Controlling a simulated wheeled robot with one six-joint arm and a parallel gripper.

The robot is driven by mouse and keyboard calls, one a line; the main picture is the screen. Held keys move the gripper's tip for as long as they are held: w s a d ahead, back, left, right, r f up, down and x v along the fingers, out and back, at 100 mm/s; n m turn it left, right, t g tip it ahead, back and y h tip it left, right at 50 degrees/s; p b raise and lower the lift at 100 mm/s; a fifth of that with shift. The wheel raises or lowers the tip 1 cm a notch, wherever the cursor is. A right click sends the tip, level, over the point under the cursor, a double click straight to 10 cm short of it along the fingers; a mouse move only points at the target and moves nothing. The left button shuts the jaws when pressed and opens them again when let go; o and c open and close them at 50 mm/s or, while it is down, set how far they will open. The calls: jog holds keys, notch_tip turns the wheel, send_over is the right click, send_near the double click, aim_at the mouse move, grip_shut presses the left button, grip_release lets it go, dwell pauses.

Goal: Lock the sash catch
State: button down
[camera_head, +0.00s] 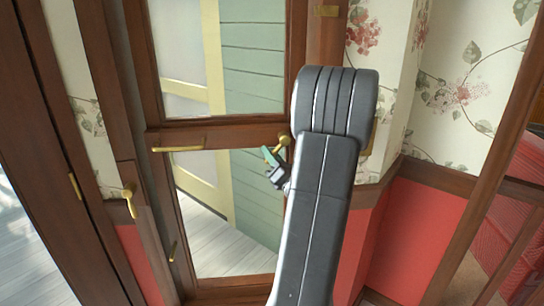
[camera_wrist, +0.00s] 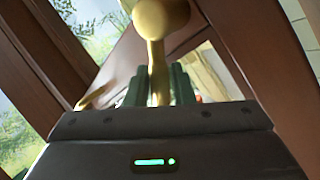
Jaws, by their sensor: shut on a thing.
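The brass sash catch (camera_head: 284,141) is at the right end of the brown window's middle rail, partly hidden by my arm. In the wrist view the catch (camera_wrist: 157,55) has a round knob at the top and a narrow lever running down between my fingers. My gripper (camera_head: 266,154) has green fingers and is at the catch, just left of my arm. In the wrist view my gripper (camera_wrist: 159,86) is shut on the lever, one finger on each side. The lever's lower end is hidden behind the gripper body.
A brass bar handle (camera_head: 178,149) is on the same rail, to the left. Another brass lever (camera_head: 129,200) is on the frame at the left. Floral wallpaper (camera_head: 460,95) and red panelling (camera_head: 405,230) are at the right.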

jog(key=c, duration=1.6)
grip_release()
jog(key=shift+o, duration=0.2)
jog(key=b+v, duration=0.1)
jog(key=v, duration=1.3)
jog(key=shift+b, duration=0.35)
jog(key=shift+w, duration=0.1)
